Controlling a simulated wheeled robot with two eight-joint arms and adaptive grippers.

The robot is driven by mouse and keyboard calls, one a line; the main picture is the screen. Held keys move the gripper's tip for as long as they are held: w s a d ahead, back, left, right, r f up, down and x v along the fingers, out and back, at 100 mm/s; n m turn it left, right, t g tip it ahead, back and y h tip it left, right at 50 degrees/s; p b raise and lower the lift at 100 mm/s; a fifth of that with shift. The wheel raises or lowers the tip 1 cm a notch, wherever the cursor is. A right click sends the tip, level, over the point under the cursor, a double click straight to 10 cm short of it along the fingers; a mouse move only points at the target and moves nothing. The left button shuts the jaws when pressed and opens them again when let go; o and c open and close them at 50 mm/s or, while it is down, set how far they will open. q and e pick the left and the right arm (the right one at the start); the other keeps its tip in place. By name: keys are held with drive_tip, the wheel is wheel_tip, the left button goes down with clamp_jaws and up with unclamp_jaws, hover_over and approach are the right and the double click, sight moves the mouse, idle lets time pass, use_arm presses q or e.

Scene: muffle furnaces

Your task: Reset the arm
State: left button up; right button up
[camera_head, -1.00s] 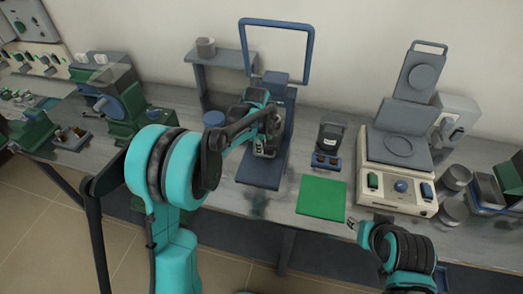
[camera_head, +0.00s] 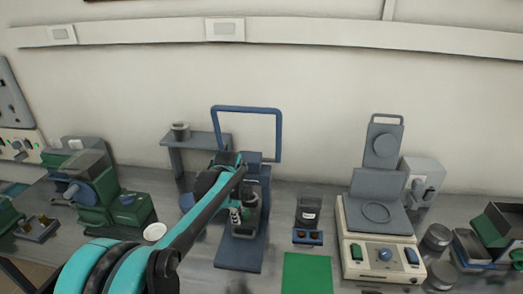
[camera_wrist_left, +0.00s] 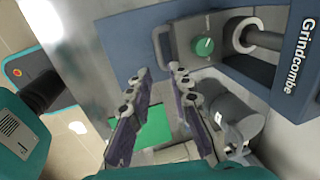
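My left arm comes in from the lower left of the head view. Its gripper (camera_head: 240,210) is at the blue stand (camera_head: 238,254) with the tall blue handle frame (camera_head: 247,108), and partly hides it. In the left wrist view the two fingers (camera_wrist_left: 160,75) are spread apart with nothing between their tips. Close by on the right is the blue body marked "Grindcombe" (camera_wrist_left: 280,82), with a green knob (camera_wrist_left: 203,46) and a grey cylindrical part (camera_wrist_left: 235,112). Whether the gripper touches the stand cannot be told. My right gripper is not in view.
A green mat (camera_head: 307,274) lies right of the stand, with a small dark device (camera_head: 309,212) behind it. A cream instrument with a raised lid (camera_head: 378,258) stands further right, beside grey pots (camera_head: 437,237). A green machine (camera_head: 94,200) is on the left. A grey shelf (camera_head: 195,139) stands behind.

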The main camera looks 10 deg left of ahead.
use_arm(q)
drive_tip(key=s+a+n+t, duration=0.1)
drive_tip(key=s+n+t, duration=0.1)
drive_tip(key=s+n, duration=0.7)
drive_tip(key=s+a+r+n+t, duration=0.1)
drive_tip(key=s+n+t, duration=0.2)
drive_tip(key=s+n, duration=0.6)
drive_tip(key=s, duration=0.9)
drive_tip(key=shift+a, duration=0.3)
drive_tip(key=shift+r, duration=0.1)
